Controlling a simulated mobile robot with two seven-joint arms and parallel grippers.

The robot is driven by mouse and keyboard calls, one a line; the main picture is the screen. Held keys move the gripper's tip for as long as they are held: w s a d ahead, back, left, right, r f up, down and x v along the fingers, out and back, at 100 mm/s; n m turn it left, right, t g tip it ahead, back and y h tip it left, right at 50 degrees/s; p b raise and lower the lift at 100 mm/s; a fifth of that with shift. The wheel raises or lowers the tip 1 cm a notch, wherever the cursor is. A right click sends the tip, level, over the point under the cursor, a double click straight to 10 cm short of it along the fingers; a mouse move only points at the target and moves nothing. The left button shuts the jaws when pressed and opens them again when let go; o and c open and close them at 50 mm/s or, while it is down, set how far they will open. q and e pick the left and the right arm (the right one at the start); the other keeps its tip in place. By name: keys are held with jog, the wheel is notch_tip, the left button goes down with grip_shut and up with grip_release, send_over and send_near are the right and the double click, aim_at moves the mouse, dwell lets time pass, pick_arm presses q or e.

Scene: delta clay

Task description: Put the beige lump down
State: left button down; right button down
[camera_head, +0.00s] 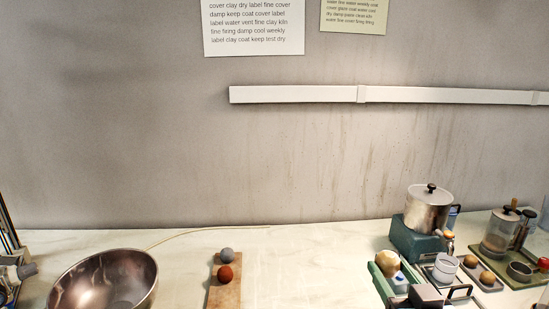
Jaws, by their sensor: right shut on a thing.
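My right gripper (393,272) comes in from the bottom edge and is shut on the beige lump. Its grey body is low in the picture, right of the lump. The underside of the lump is hidden, so I cannot tell whether it touches the surface beneath. My left gripper cannot be made out.
A metal pot (428,209) stands on a green base behind the lump. A white cup (446,267) and brown balls (471,261) are to its right. A board (230,289) bears a grey and a red-brown ball. A metal bowl (103,280) stands left. The middle counter is clear.

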jog(key=s+f, duration=0.5)
jog(key=f, duration=0.5)
jog(key=shift+s, duration=0.15)
